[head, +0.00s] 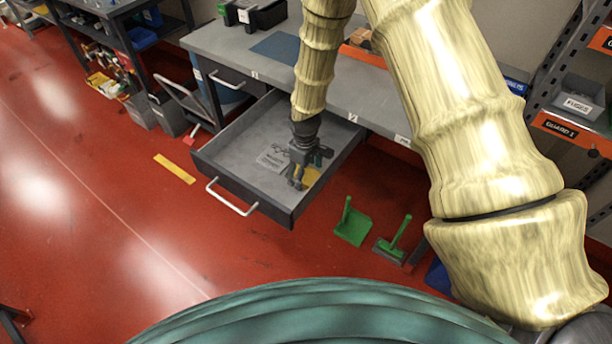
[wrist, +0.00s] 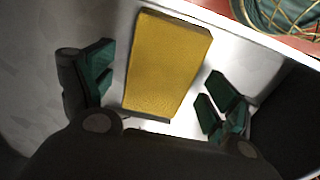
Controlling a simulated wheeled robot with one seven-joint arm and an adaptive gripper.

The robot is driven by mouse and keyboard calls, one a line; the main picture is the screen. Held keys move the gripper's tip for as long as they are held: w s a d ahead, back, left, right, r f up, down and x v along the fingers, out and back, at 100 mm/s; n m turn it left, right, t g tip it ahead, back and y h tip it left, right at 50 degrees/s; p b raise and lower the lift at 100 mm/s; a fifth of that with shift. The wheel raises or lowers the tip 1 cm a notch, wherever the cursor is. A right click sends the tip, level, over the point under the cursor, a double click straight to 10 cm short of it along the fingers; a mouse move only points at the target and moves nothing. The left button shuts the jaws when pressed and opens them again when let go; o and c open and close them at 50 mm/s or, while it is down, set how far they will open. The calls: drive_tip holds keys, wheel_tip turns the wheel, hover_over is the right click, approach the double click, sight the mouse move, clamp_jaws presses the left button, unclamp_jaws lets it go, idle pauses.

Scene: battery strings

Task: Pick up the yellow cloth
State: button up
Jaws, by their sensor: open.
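The yellow cloth (wrist: 166,65) looks like a flat, folded rectangular block in the wrist view. It lies inside the open drawer (head: 225,158), near its right front corner. In the head view only a part of the cloth (head: 311,177) shows behind my gripper (head: 300,180). My gripper reaches down into the drawer from above. In the wrist view my gripper (wrist: 155,98) is open, with one green-padded finger to the left of the cloth and the other to the right. I see gaps between the pads and the cloth, and nothing is held.
The drawer hangs out from a grey workbench (head: 225,40); its front wall and handle (head: 232,200) face the open floor. A paper label (head: 270,160) lies in the drawer. A green dustpan (head: 353,226) and a brush (head: 396,243) are on the red floor at right.

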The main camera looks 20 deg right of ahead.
drive_tip(key=c, duration=1.2)
wheel_tip(320, 180, up, 10)
drive_tip(key=b, duration=0.2)
drive_tip(key=shift+b, duration=0.3)
